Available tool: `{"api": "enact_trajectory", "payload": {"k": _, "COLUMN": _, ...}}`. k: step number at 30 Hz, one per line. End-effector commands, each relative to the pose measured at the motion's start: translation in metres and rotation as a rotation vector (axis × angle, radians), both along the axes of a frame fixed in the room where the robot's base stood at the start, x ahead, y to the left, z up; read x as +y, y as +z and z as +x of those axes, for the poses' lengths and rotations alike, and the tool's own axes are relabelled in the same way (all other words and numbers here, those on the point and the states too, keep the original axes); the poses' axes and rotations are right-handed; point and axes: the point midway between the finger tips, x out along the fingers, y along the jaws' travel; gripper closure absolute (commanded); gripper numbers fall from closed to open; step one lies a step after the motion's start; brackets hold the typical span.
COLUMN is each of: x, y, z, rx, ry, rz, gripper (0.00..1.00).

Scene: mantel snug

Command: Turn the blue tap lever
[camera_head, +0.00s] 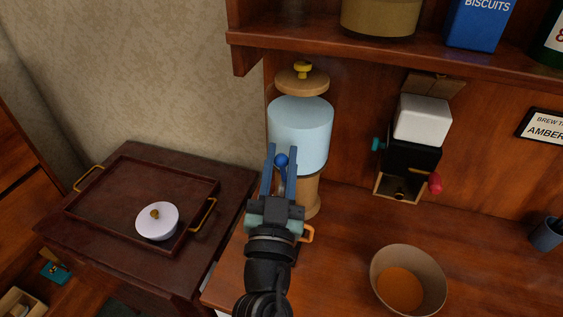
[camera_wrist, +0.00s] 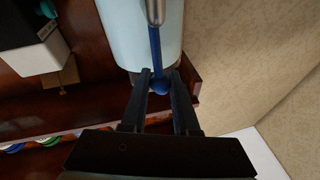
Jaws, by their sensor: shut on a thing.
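The blue tap lever (camera_head: 281,160) has a round knob and belongs to a drinks dispenser with a pale blue tank (camera_head: 300,118), wooden lid and wooden stand. My gripper (camera_head: 280,150) is in front of the tank, its two blue fingers on either side of the knob, shut on the lever. In the wrist view the lever (camera_wrist: 155,48) runs as a blue rod from a metal spout to the knob, which sits between the fingertips (camera_wrist: 161,76). My gripper and wrist hide the front of the stand.
An orange handle (camera_head: 308,234) shows beside my wrist. A bowl (camera_head: 434,276) with orange-brown contents stands on the counter to the right. A black and white grinder (camera_head: 412,158) is on the back wall. A shelf (camera_head: 400,52) overhangs.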

Motion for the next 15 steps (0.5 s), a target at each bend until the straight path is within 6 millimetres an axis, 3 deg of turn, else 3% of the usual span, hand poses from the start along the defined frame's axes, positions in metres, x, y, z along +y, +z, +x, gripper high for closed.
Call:
{"api": "enact_trajectory", "payload": {"k": 3, "x": 0.0003, "y": 0.0013, "z": -0.0001, "rx": -0.002, "ry": 0.001, "rz": 0.000, "gripper": 1.00}}
{"api": "enact_trajectory", "payload": {"k": 4, "x": 0.0005, "y": 0.0012, "z": -0.0001, "rx": -0.002, "ry": 0.001, "rz": 0.000, "gripper": 0.66}}
{"api": "enact_trajectory", "payload": {"k": 8, "x": 0.0003, "y": 0.0009, "z": -0.0001, "rx": -0.001, "ry": 0.001, "rz": 0.000, "gripper": 0.43}}
{"api": "enact_trajectory", "payload": {"k": 15, "x": 0.0001, "y": 0.0003, "z": -0.0001, "rx": 0.000, "ry": 0.000, "rz": 0.000, "gripper": 0.41}}
